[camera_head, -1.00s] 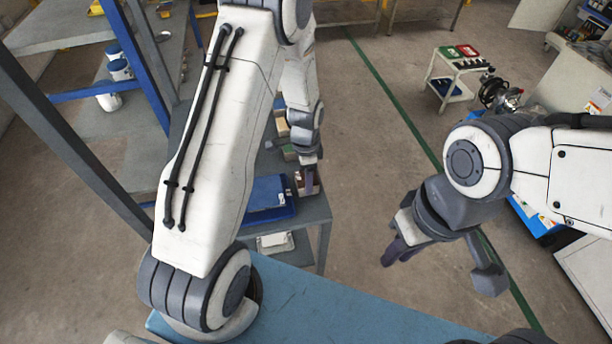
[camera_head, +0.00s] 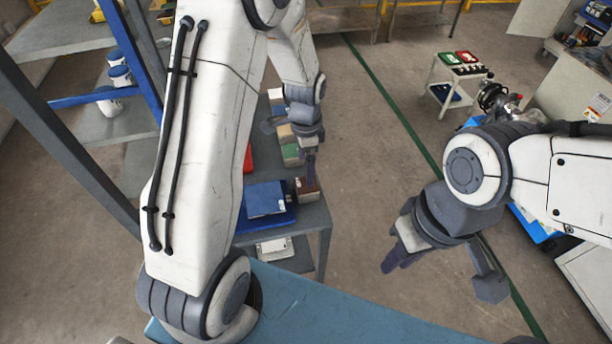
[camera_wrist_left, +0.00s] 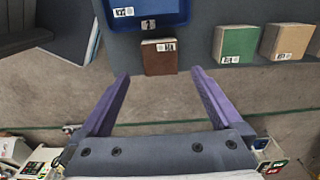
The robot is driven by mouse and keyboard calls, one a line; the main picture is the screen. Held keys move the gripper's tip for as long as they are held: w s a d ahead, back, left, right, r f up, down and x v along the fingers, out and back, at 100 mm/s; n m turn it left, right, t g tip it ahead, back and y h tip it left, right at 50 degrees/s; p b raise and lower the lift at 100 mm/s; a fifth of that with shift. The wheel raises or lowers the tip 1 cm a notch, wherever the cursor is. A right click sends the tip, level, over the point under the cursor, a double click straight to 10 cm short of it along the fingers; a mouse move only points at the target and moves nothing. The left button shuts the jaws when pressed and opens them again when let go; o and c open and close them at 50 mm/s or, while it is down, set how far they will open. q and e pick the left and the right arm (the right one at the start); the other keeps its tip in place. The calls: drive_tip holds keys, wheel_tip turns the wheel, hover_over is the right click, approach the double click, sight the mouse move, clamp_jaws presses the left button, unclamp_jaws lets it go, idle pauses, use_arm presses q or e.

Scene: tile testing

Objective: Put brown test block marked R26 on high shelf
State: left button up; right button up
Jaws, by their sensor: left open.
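A dark brown block (camera_head: 308,196) stands at the right front edge of a grey table in the head view. It also shows in the left wrist view (camera_wrist_left: 160,60), with a small white label too blurred to read. My left gripper (camera_wrist_left: 159,73) is open and empty; the block lies just beyond its fingertips, roughly centred between them. In the head view the left gripper (camera_head: 310,165) overlaps the block's far side. My right gripper (camera_head: 393,260) hangs over the floor at the right, away from the blocks; its opening is unclear. Grey shelf boards (camera_head: 60,32) at the left may include the high shelf.
A blue tray (camera_head: 282,218) lies beside the brown block. A green block (camera_wrist_left: 236,44) and a tan block (camera_wrist_left: 284,42) stand to its right in the left wrist view. Blue and grey posts (camera_head: 135,65) of the rack rise left of my left arm. Open floor lies right of the table.

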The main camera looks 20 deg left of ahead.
use_arm(q)
drive_tip(key=s+d+r+n, duration=0.1)
drive_tip(key=s+d+r, duration=0.8)
drive_tip(key=d+r, duration=0.15)
drive_tip(key=s+d+r+n, duration=0.1)
drive_tip(key=s+d+r, duration=0.1)
drive_tip(key=s, duration=0.5)
drive_tip(key=s+d+r+n+h, duration=0.1)
drive_tip(key=s+n, duration=0.1)
drive_tip(key=s, duration=0.5)
drive_tip(key=shift+s+d+r, duration=0.35)
drive_tip(key=shift+s, duration=0.05)
